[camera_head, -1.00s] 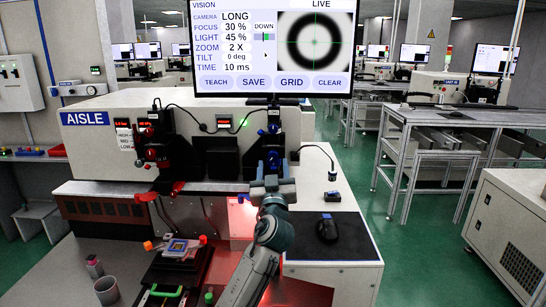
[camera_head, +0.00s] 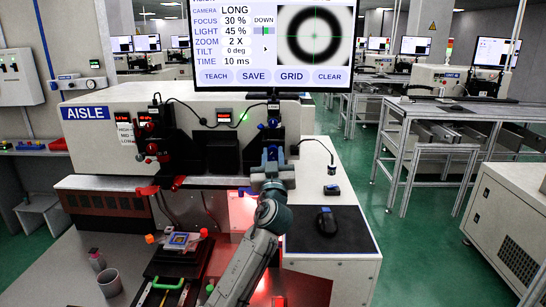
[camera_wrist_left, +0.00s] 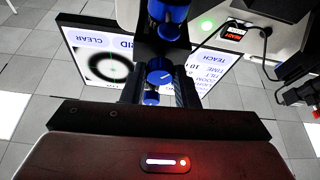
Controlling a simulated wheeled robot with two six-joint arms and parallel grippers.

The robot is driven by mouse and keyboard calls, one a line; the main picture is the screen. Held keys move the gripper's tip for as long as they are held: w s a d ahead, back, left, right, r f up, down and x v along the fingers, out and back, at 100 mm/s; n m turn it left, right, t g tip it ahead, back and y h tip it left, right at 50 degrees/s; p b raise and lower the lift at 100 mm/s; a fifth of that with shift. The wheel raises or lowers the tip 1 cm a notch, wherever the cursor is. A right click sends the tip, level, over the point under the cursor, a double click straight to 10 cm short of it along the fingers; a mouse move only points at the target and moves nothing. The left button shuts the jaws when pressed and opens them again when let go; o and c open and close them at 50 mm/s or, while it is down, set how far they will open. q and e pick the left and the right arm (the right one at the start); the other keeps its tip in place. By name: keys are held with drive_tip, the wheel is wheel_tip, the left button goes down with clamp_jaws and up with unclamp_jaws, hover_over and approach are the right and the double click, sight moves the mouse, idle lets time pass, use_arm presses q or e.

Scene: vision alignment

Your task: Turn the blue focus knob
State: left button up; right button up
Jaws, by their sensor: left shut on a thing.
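The blue focus knob (camera_wrist_left: 160,77) has a white line on its face in the left wrist view, with other blue knobs above and below it. It belongs to the dark optical unit (camera_head: 272,125) on the right of the machine's front. My left gripper (camera_head: 271,165) reaches up to this unit from below. Its two fingers (camera_wrist_left: 160,92) stand on either side of the knob and are shut on it. In the head view the gripper hides most of the knob. My right gripper is not in view.
The monitor (camera_head: 270,50) above reads FOCUS 30 % and shows a blurred dark ring. A second optical unit (camera_head: 152,135) with red knobs stands to the left. A grey cup (camera_head: 109,282) stands at lower left.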

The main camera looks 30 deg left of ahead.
use_arm(q)
drive_tip(key=m+h, duration=0.1)
drive_tip(key=m, duration=0.2)
drive_tip(key=shift+t, duration=0.4)
drive_tip(key=shift+a+r+m+t+h+p, duration=0.1)
drive_tip(key=shift+m+t+h+p, duration=0.3)
drive_tip(key=shift+m+h+p, duration=0.45)
drive_tip(key=m+h+p, duration=0.1)
drive_tip(key=m, duration=0.2)
drive_tip(key=shift+s+r, duration=0.1)
drive_tip(key=shift+a+m+h+p, duration=0.1)
drive_tip(key=shift+m+h+p, duration=0.5)
drive_tip(key=shift+m, duration=0.25)
drive_tip(key=shift+m+h+p, duration=0.35)
drive_tip(key=shift+m+p, duration=0.25)
drive_tip(key=shift+m, duration=0.1)
drive_tip(key=shift+m+p, duration=0.35)
drive_tip(key=shift+m, duration=0.25)
